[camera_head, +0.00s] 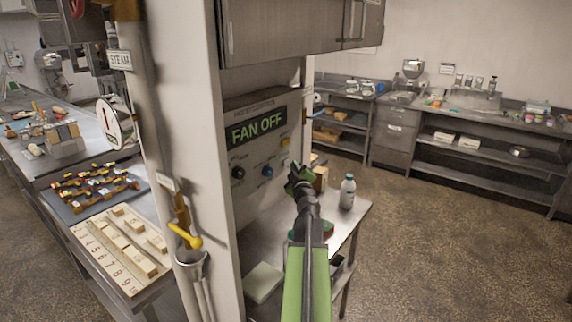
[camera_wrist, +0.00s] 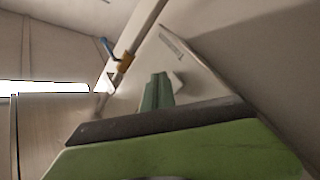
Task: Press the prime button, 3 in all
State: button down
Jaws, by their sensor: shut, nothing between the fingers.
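A pipe with a yellow handle (camera_head: 186,237) stands left of the panel. A cabinet (camera_head: 285,28) hangs above. Open floor (camera_head: 440,240) lies right.

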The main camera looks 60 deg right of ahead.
jog(key=shift+w, duration=0.1)
jog(key=shift+w, duration=0.35)
jog(key=shift+w, duration=0.45)
dwell(0.6)
jog(key=shift+s, duration=0.85)
jog(key=s, duration=0.5)
dwell(0.3)
dwell(2.4)
